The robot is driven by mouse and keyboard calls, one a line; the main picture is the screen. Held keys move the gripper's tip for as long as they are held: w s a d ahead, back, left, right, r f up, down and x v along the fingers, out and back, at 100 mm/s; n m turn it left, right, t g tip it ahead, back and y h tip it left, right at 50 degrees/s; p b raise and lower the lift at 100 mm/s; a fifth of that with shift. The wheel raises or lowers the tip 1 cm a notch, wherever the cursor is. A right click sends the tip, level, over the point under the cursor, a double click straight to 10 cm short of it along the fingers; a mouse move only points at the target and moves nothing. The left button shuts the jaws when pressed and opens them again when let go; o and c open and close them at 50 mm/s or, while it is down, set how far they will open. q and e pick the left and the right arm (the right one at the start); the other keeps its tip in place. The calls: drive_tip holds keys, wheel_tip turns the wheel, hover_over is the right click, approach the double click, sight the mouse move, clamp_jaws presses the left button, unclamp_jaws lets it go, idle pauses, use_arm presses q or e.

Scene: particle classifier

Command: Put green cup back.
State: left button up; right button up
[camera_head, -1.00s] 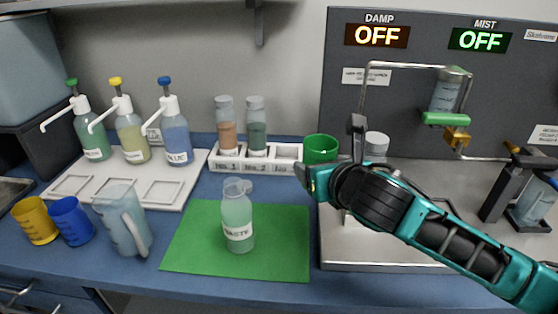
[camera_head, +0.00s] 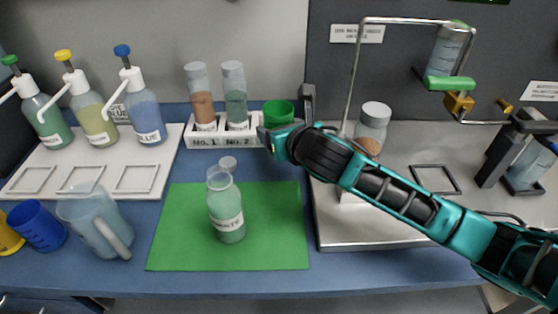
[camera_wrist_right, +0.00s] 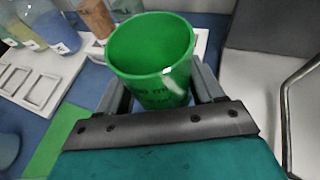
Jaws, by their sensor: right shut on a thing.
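The green cup (camera_head: 278,112) is upright between the fingers of my right gripper (camera_head: 264,138), in front of the right end of the white rack (camera_head: 225,140). The right wrist view shows the cup (camera_wrist_right: 150,45) from above, open and apparently empty, with a finger on each side; the gripper (camera_wrist_right: 160,95) is shut on it. I cannot tell how high it is above the table. The blue cup (camera_head: 38,227) and the yellow cup (camera_head: 8,240) stand at the left front. My left gripper is not in view.
A bottle (camera_head: 228,215) stands on the green mat (camera_head: 180,250). The rack holds two labelled vials on its left. A clear pitcher (camera_head: 95,225) and pump bottles are at left. A metal stand (camera_head: 350,90) with a brown jar (camera_head: 371,130) is at right.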

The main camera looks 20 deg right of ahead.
wheel_tip(320, 180, down, 3)
drive_tip(key=shift+f+b, duration=0.35)
drive_tip(key=shift+f, duration=0.15)
wheel_tip(320, 180, down, 4)
drive_tip(key=shift+r+b, duration=0.2)
drive_tip(key=shift+b, duration=0.4)
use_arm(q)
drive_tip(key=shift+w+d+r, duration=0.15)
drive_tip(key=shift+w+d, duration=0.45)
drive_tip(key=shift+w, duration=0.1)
use_arm(e)
drive_tip(key=o, duration=1.1)
drive_tip(key=shift+f, duration=0.15)
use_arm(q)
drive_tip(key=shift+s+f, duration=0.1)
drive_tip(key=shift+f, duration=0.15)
use_arm(e)
drive_tip(key=shift+o, duration=0.2)
